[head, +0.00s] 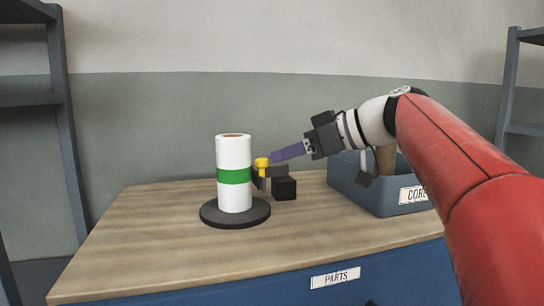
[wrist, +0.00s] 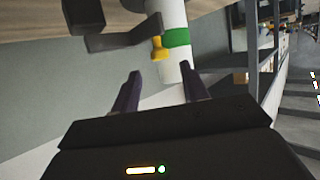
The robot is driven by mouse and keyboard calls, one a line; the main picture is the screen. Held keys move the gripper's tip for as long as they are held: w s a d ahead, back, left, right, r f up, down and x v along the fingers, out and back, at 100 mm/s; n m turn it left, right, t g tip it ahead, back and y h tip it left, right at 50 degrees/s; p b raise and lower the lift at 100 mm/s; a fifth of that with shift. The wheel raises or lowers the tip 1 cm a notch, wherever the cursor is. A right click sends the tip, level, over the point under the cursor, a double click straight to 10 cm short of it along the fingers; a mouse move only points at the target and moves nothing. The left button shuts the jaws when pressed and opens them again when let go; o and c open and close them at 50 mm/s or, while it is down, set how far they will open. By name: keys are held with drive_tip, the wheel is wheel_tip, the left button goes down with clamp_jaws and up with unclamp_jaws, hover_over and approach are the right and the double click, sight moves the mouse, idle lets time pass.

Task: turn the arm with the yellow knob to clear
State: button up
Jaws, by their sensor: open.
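The yellow knob (head: 262,163) sits at the end of a dark arm (head: 274,171), which comes from a black block (head: 284,188) on the table. The knob is beside a white roll (head: 234,150) with a green band, upright on a dark round base (head: 234,213). My gripper (head: 274,156) has purple fingers and is just right of and slightly above the knob in the head view. In the wrist view my gripper (wrist: 162,82) is open and empty, with the knob (wrist: 157,48) ahead of the gap between the fingers. The dark arm (wrist: 122,38) also shows there.
A grey-blue bin (head: 370,187) with a label and brown tubes stands on the table's right side. The wooden table top (head: 150,230) is clear at left and front. Shelf racks (head: 66,110) stand at both sides.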

sight(267, 160)
drive_tip(key=x, duration=0.5)
clamp_jaws()
